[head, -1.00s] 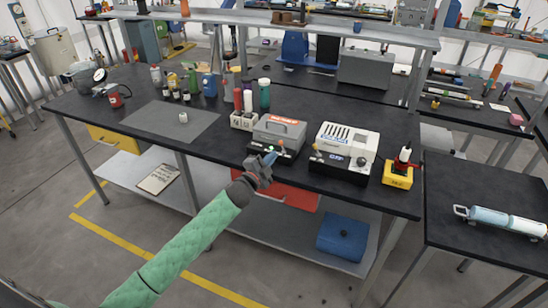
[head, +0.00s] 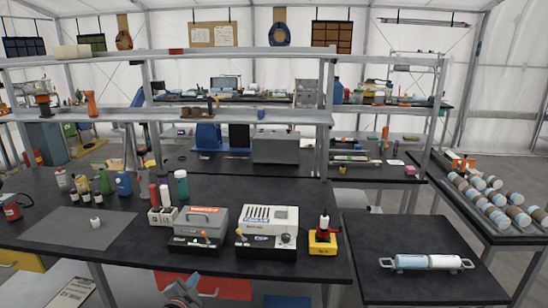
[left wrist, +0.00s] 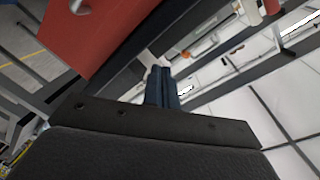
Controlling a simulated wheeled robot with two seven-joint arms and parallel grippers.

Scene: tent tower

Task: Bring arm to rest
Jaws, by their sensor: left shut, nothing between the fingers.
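My left gripper (head: 180,292) shows at the bottom edge of the head view, below the front edge of the black workbench (head: 130,262). In the left wrist view its two dark fingers (left wrist: 162,88) are together, with nothing between them. The gripper touches nothing that I can see. A red drawer or box (left wrist: 95,30) under the bench is close by in the left wrist view. My right gripper is in neither view.
On the bench stand a grey machine (head: 198,229), a white machine (head: 268,232), a yellow-based device (head: 322,237) and several bottles. A grey mat (head: 70,229) lies at the left. A side table (head: 420,285) carries a white-blue cylinder (head: 427,262). A rack of cylinders (head: 490,198) stands right.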

